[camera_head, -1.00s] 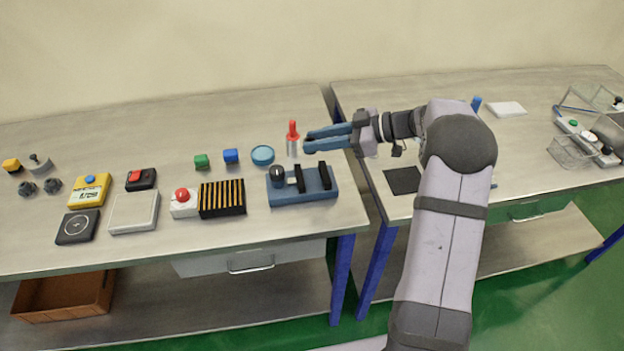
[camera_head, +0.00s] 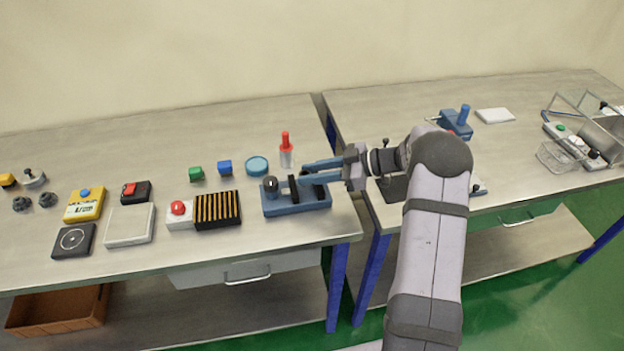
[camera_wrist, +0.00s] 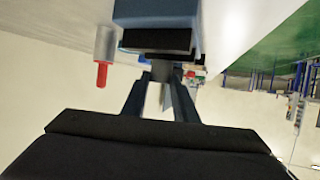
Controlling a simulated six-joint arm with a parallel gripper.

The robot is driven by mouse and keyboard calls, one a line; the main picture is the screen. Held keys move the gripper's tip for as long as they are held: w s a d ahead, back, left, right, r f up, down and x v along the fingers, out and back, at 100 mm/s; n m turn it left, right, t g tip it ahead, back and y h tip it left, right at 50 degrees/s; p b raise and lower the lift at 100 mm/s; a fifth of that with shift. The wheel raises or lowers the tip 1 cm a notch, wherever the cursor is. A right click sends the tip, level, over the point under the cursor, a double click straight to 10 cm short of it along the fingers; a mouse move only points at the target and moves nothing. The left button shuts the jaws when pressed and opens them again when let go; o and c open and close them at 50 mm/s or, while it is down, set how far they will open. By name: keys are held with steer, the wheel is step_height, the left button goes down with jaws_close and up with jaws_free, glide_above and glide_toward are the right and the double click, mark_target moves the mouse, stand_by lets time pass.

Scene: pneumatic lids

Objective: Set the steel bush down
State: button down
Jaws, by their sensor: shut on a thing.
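My gripper (camera_head: 305,171) reaches in from the right, level, with its fingertips at the back of the blue fixture (camera_head: 312,205) with black upright blocks. In the wrist view its two blue fingers (camera_wrist: 160,82) are shut on a small grey piece, which I take to be the steel bush (camera_wrist: 166,95). The bush sits close by a black block (camera_wrist: 157,42) of the fixture. I cannot tell whether they touch. In the head view the bush is not distinguishable.

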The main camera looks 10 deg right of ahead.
mark_target(312, 191)
steer(key=shift+f+p, duration=0.3)
steer(key=shift+f, duration=1.1)
steer(key=shift+f, duration=0.2)
steer(key=c, duration=1.7)
jaws_free()
steer(key=shift+r, duration=0.1)
steer(key=shift+d+r, duration=0.1)
steer(key=shift+d, duration=0.05)
steer(key=shift+b+v, duration=2.15)
steer(key=shift+v, duration=3.8)
